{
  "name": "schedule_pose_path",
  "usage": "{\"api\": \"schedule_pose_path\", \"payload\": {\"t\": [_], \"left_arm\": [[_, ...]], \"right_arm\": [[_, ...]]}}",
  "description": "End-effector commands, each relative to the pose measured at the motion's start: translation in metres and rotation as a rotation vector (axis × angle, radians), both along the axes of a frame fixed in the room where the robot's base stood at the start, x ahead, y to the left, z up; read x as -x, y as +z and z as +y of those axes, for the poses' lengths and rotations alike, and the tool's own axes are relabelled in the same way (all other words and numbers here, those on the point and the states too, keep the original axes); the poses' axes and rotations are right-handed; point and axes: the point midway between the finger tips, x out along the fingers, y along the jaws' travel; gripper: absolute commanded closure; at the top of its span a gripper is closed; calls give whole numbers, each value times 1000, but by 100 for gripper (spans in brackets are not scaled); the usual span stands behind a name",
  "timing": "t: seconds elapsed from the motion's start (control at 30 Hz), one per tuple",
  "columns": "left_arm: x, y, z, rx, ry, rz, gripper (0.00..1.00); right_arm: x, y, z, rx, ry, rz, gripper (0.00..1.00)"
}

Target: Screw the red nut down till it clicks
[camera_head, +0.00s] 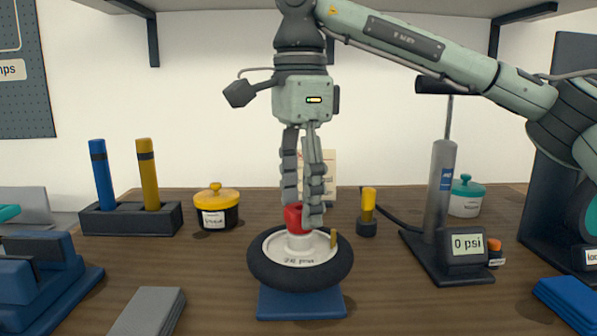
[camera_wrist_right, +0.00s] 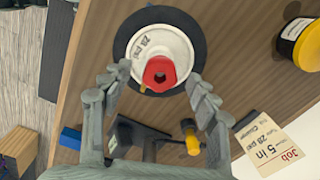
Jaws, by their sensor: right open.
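The red nut (camera_head: 293,216) sits at the hub of the small wheel (camera_head: 262,276), a black tyre on a white rim, which lies flat on a blue stand (camera_head: 300,304). My right gripper (camera_head: 304,212) points straight down over the hub, with its fingers around the nut's height. In the right wrist view the nut (camera_wrist_right: 159,73) shows on the white rim with a hole in its middle. There my right gripper's fingers (camera_wrist_right: 158,85) are spread apart on either side, with gaps to the nut. A brass-coloured valve (camera_head: 333,238) stands on the rim. My left gripper is not in view.
A pump (camera_head: 440,190) with a gauge (camera_head: 467,243) reading 0 psi stands to the right. A yellow-handled tool (camera_head: 368,202) stands right behind the wheel. A yellow-lidded pot (camera_head: 217,206) and a dark holder (camera_head: 130,219) are at left.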

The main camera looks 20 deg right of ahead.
Motion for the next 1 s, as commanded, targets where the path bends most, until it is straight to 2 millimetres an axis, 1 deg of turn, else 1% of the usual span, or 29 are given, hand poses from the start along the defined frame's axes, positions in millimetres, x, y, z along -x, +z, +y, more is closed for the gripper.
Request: {"api": "schedule_pose_path", "payload": {"t": [0.1,0.37,0.47,0.8,0.9,0.97,1.0], "left_arm": [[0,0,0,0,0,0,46],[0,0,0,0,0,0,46],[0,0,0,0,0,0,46],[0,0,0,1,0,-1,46],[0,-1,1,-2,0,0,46],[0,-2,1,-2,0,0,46],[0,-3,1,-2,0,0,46]], "right_arm": [[0,-7,0,0,0,0,40],[0,-9,0,-1,0,0,40],[0,-8,0,-1,0,0,50],[0,-8,0,-1,0,0,92],[0,-8,0,-1,-17,0,93],[0,-9,0,-1,-70,0,93],[0,-9,1,-1,-125,1,93]]}}
